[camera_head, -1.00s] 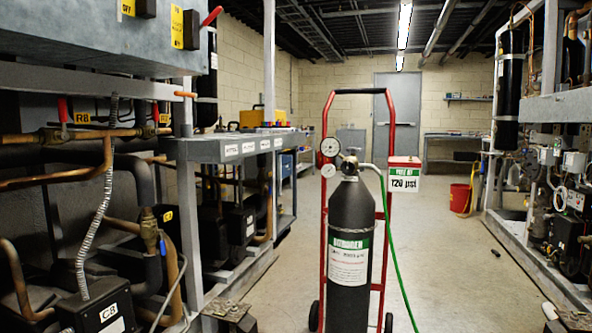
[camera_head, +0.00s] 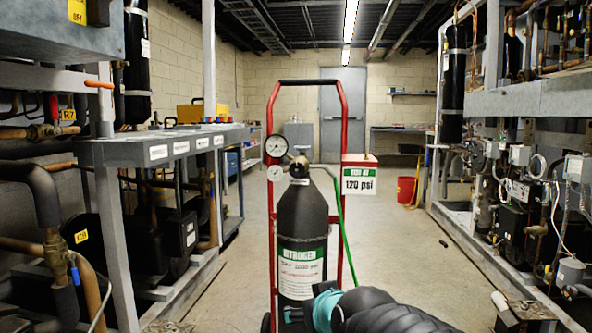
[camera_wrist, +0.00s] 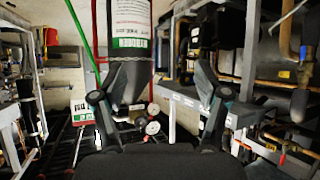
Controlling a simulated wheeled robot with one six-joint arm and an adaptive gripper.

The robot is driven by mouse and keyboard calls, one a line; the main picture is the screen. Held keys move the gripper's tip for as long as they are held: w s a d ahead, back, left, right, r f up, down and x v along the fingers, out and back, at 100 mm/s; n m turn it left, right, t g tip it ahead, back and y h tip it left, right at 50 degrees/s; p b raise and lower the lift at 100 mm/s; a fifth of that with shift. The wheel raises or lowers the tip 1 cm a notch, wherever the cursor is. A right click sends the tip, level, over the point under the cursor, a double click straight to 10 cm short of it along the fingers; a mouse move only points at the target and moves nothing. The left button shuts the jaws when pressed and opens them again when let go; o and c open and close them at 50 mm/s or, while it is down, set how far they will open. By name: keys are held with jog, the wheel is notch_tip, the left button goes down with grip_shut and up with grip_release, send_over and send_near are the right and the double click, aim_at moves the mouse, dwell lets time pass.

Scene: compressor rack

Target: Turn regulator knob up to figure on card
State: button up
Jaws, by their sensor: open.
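A dark nitrogen cylinder (camera_head: 303,215) stands upright on a red hand truck (camera_head: 343,115). At its top is a brass regulator (camera_head: 297,166) with a larger gauge (camera_head: 277,145) and a smaller gauge (camera_head: 275,173). I cannot clearly pick out the knob; the needles are too small to read. A card (camera_head: 359,180) on the truck's right side reads 120 psi. In the wrist view, which is upside down, my gripper (camera_wrist: 160,78) is open and empty, with the cylinder (camera_wrist: 130,55) beyond the fingers. Two gauges (camera_wrist: 152,127) show below the fingertips, apart from them.
A green hose (camera_head: 338,215) runs down the cylinder's right side. A grey bench (camera_head: 150,150) and compressor rack stand at left, another rack (camera_head: 530,100) at right. A red bucket (camera_head: 406,190) stands farther back.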

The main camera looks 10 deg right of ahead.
jog(key=w+a+r+t, duration=0.1)
jog(key=w+r+t, duration=0.55)
jog(key=w, duration=0.65)
jog(key=m+t+h, duration=0.2)
jog(key=t+h, duration=0.2)
jog(key=h, duration=0.2)
send_near(297, 171)
jog(key=shift+g, duration=0.25)
jog(key=p+x, duration=0.1)
jog(key=x, duration=0.9)
jog(key=shift+w+r+p, duration=0.25)
jog(key=shift+r+p, duration=0.1)
jog(key=shift+p, duration=0.05)
jog(key=c, duration=1.2)
